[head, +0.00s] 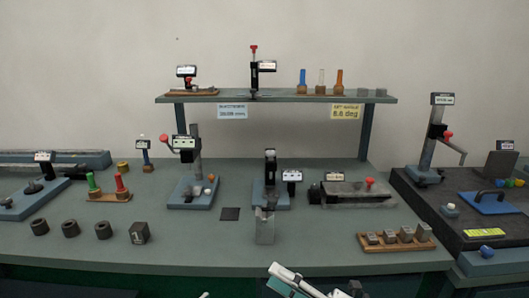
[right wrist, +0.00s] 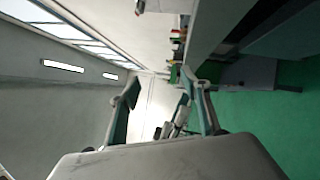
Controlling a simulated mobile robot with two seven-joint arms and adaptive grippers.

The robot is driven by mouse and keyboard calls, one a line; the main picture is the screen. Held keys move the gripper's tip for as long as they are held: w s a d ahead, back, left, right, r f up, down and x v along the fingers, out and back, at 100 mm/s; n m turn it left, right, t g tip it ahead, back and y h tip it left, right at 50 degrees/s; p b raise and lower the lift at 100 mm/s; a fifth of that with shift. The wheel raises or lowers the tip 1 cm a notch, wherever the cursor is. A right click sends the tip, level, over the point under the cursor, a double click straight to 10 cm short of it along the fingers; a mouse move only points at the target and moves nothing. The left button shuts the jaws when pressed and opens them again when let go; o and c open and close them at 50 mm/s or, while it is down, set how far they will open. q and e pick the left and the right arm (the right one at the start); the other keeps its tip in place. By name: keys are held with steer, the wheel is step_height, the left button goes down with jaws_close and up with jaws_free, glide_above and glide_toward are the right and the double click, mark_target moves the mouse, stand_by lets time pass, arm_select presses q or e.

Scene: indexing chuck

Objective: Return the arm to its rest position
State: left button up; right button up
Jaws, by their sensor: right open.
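My right arm (head: 297,281) shows at the bottom edge of the head view, in front of the bench and low. Most of it is cut off by the frame. In the right wrist view my right gripper (right wrist: 160,84) has its two fingers spread apart, with nothing between them. Beyond the fingers are the room's wall and floor, and the bench edge is off to the right. My left gripper cannot be made out in the head view.
The green bench (head: 195,250) holds several fixtures, including a blue-based stand (head: 192,192), a central fixture (head: 270,188) and a grey block (head: 265,226). Dark rings (head: 71,228) stand left; a wooden tray (head: 397,243) of metal blocks is front right. A shelf (head: 225,98) spans the back.

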arm_select(q)
steer(key=s+a+f+g+y, duration=0.1)
steer(key=s+a+f, duration=0.1)
steer(key=s+f, duration=0.3)
steer(key=s+a+f+n+g+y+p, duration=0.1)
steer(key=s+a+f+y, duration=0.1)
steer(key=f, duration=0.9)
steer(key=s+a+f+g+y, duration=0.1)
steer(key=s+a+f+y, duration=0.1)
steer(key=s+a+f, duration=0.2)
steer(key=s+f, duration=0.3)
steer(key=f, duration=0.1)
steer(key=shift+s+a, duration=0.15)
steer(key=shift+s, duration=0.2)
arm_select(e)
steer(key=s+d+f+m+h, duration=0.5)
steer(key=s+f+m, duration=0.1)
steer(key=f+m, duration=0.3)
steer(key=s+d+f+m+h, duration=0.5)
steer(key=s+d+f+m, duration=0.1)
steer(key=f+m, duration=0.4)
steer(key=s+d+f+m+h, duration=0.5)
steer(key=s+f+m, duration=0.2)
steer(key=f+m, duration=0.2)
steer(key=shift+d+f+m, duration=0.25)
steer(key=shift+f+m, duration=0.1)
steer(key=shift+m, duration=0.15)
arm_select(q)
steer(key=shift+f, duration=0.1)
